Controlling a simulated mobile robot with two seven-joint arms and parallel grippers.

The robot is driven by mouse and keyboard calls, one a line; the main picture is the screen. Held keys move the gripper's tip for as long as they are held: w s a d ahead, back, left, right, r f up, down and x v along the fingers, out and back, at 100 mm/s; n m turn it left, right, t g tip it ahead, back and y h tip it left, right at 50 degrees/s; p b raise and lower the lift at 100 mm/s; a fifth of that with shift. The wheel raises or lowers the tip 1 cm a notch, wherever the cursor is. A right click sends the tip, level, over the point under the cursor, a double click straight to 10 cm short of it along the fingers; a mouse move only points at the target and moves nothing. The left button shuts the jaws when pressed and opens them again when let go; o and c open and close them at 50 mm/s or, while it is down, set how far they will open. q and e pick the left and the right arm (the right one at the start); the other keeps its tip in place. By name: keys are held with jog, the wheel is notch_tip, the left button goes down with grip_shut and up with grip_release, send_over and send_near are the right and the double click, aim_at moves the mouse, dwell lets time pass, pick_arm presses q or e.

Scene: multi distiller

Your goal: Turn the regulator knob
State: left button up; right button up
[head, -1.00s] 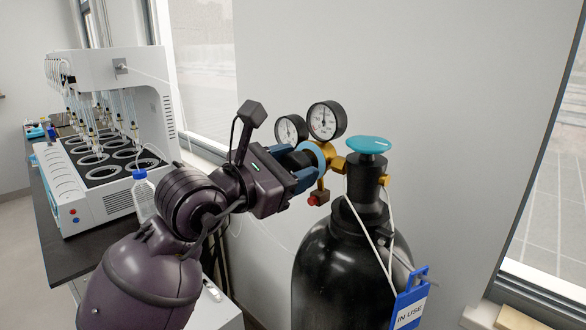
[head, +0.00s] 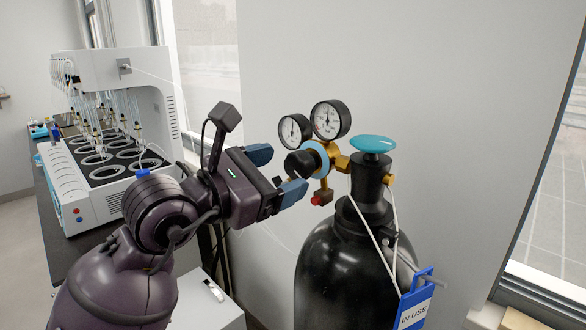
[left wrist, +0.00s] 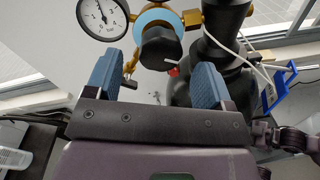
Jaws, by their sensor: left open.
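The black regulator knob (head: 300,163) sits at the left side of the brass regulator (head: 335,160), with a light-blue ring behind it. Two round gauges (head: 330,119) stand above it. My left gripper (head: 277,174) is open and empty, just left of the knob, its blue fingers apart. In the left wrist view the knob (left wrist: 160,47) shows beyond and between the fingertips of the gripper (left wrist: 157,70), apparently clear of both. My right gripper is not in view.
The black gas cylinder (head: 340,262) has a teal valve wheel (head: 373,144) on top and a blue "IN USE" tag (head: 415,303) hanging at its right. A white multi-distiller (head: 95,165) stands on the dark bench at left. The wall is close behind the regulator.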

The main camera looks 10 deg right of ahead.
pick_arm(q)
jog(key=v, duration=0.6)
jog(key=shift+s+a, duration=0.2)
jog(key=shift+a, duration=0.15)
